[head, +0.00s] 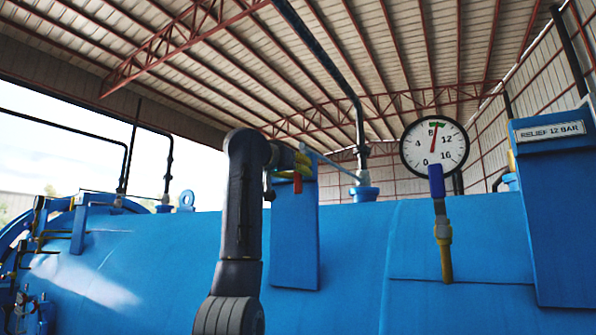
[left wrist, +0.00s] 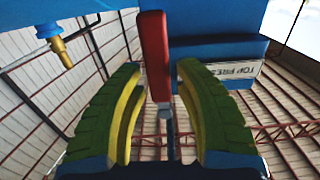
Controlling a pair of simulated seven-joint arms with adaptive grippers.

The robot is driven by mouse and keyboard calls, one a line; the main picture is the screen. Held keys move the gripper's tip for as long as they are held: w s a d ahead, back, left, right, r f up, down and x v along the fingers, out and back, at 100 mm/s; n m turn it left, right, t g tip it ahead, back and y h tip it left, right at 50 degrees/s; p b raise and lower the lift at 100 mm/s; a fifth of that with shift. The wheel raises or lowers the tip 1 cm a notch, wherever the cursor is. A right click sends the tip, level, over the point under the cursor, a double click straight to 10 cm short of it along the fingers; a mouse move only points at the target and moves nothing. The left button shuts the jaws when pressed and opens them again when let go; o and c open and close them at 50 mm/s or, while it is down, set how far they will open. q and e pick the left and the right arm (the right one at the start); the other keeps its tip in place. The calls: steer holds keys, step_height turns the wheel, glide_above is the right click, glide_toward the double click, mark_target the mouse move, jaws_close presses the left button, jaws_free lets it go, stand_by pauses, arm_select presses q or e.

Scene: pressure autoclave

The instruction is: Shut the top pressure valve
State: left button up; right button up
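The top pressure valve's red lever (left wrist: 153,55) stands in the left wrist view beside a blue housing with a partly cut-off "TOP PRES..." label (left wrist: 232,69). In the head view the red end of the lever (head: 297,183) hangs just under my gripper, at the top of a blue panel (head: 295,245). My left gripper (head: 300,160) is at the lever; in the wrist view its green and yellow fingers (left wrist: 160,78) are apart, one on each side of the lever, with gaps showing. The fingers hide most of the valve in the head view. My right gripper is not in view.
A round gauge (head: 434,145) has its needle near 8. Below it is a blue-handled brass valve (head: 438,205). A blue box labelled "RELIEF 12 BAR" (head: 553,200) stands at right. The blue autoclave vessel (head: 130,265) spans the lower view. A dark pipe (head: 358,110) rises behind.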

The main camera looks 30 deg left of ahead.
arm_select(q)
jaws_close()
